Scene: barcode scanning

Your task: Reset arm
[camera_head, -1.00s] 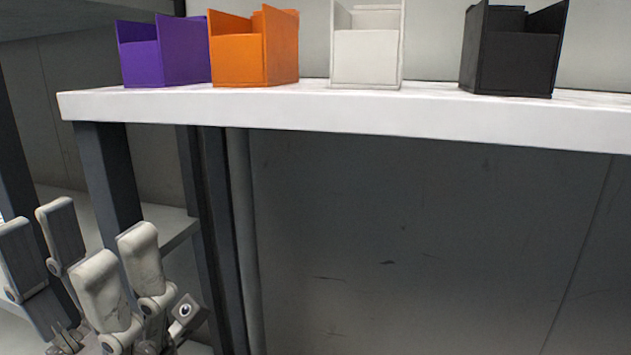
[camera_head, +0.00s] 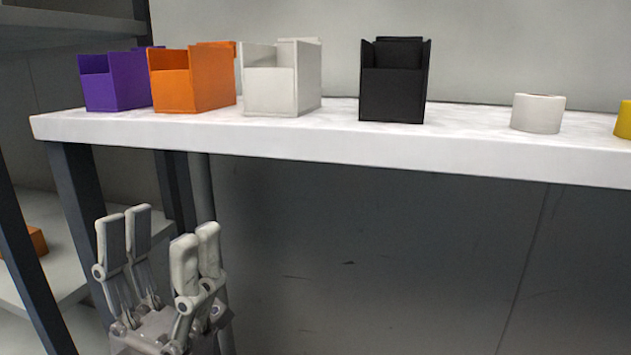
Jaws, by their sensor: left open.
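My left gripper (camera_head: 162,258) shows at the lower left in the head view. It is open and empty, with its fingers pointing up, below the level of the white table top (camera_head: 330,145) and apart from it. The rest of my left arm is hidden below the picture. My right gripper is not in view.
On the table stand a purple bin (camera_head: 112,82), an orange bin (camera_head: 185,82), a white bin (camera_head: 272,90) and a black bin (camera_head: 393,88). A white roll (camera_head: 537,113) and a yellow thing (camera_head: 624,120) are at the right. Shelves with an orange object (camera_head: 36,241) are at the left.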

